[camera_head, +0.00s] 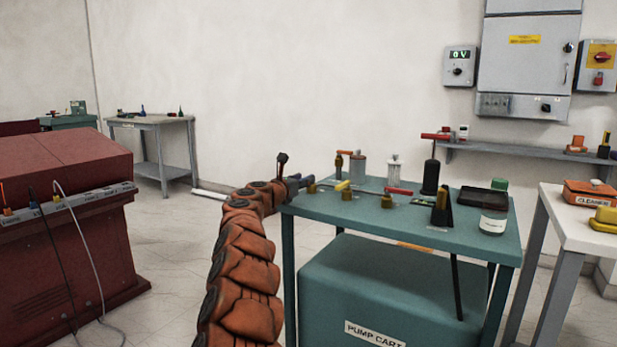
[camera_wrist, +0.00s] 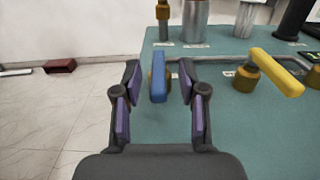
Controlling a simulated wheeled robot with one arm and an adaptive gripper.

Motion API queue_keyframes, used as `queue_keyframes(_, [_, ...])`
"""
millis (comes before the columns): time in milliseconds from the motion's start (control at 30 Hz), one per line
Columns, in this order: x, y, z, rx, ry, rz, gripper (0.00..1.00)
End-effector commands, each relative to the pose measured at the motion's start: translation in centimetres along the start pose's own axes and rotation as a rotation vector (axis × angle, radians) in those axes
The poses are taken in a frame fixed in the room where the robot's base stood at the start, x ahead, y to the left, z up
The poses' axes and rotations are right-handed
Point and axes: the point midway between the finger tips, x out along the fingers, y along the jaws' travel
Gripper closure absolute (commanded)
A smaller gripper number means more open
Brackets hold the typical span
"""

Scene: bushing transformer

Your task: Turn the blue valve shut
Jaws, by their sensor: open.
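The blue valve handle (camera_wrist: 158,82) is upright in the wrist view, on a brass body (camera_wrist: 168,78) at the left edge of the teal cart top. My gripper (camera_wrist: 159,84) is open, with one purple-padded finger on each side of the handle. A gap shows on both sides, so neither finger appears to touch it. In the head view the blue handle (camera_head: 307,181) is small, just right of my gripper (camera_head: 293,182), which my orange arm partly hides.
A yellow-handled valve (camera_wrist: 276,72) stands close to the right; a red-handled one (camera_head: 398,191) is farther along the pump cart (camera_head: 420,228). Bottles and cylinders stand behind. Open floor lies left of the cart, then a red cabinet (camera_head: 75,190).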

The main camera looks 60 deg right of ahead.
Motion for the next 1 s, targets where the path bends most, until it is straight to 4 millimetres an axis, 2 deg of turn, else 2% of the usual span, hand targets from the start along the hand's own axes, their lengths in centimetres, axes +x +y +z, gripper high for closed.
queue_keyframes(500, [3.4,0.1,-0.1,-0.004,0.0,0.001,0.58])
queue_keyframes(1000, [3.9,0.1,-0.2,-0.001,0.001,0.002,0.59])
